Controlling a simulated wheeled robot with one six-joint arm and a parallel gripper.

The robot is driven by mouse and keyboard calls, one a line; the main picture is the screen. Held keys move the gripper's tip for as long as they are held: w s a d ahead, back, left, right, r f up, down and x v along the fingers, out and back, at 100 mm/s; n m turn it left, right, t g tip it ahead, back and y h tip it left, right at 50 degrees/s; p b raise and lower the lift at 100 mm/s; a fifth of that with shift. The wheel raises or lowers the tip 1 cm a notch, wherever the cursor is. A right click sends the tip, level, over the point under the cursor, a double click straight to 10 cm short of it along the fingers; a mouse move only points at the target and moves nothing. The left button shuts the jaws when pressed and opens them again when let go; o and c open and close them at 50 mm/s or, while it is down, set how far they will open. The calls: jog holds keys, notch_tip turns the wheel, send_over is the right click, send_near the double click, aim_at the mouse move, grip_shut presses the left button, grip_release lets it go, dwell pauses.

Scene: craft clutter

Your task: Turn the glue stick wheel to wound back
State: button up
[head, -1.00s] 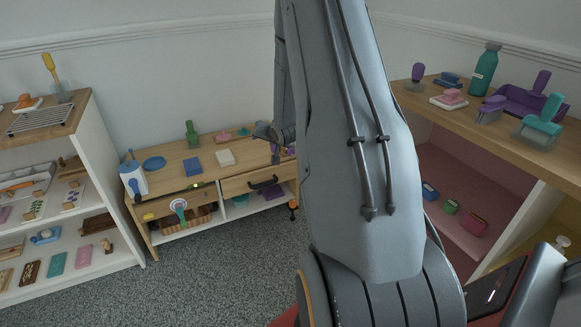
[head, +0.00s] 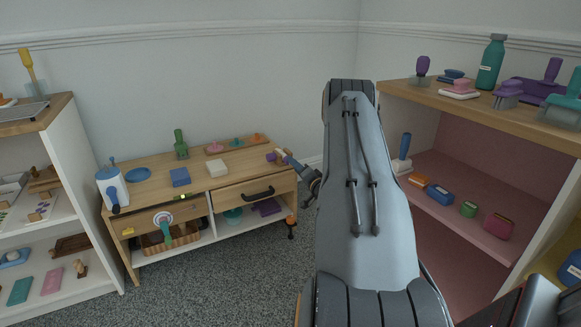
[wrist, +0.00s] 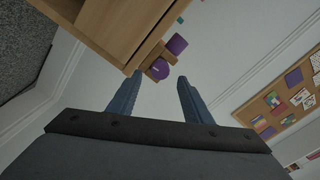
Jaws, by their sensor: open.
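A purple glue stick (wrist: 176,44) with a rounded purple end, likely its wheel (wrist: 161,67), rests on a small wooden holder (wrist: 154,50) in the wrist view. It sits at the cabinet top's right end, where it is small and partly hidden by my gripper in the head view. How far the stick is wound is too small to tell. My gripper (wrist: 160,80) is open and empty. In the wrist view the rounded purple end lies just beyond the fingertips, between them; I cannot tell whether they touch.
The low wooden cabinet (head: 135,190) also holds a green bottle (head: 181,146), a blue block (head: 180,177), a pale block (head: 217,169) and a peg board (head: 237,145). Shelves stand at left (head: 50,110) and right (head: 480,112). Grey carpet (head: 225,285) is clear in front.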

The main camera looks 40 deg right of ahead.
jog(key=shift+b+x, duration=0.6)
jog(key=shift+x, duration=1.55)
jog(key=shift+a, duration=0.1)
jog(key=shift+c, duration=0.4)
jog(key=c, duration=1)
jog(key=shift+n, duration=0.3)
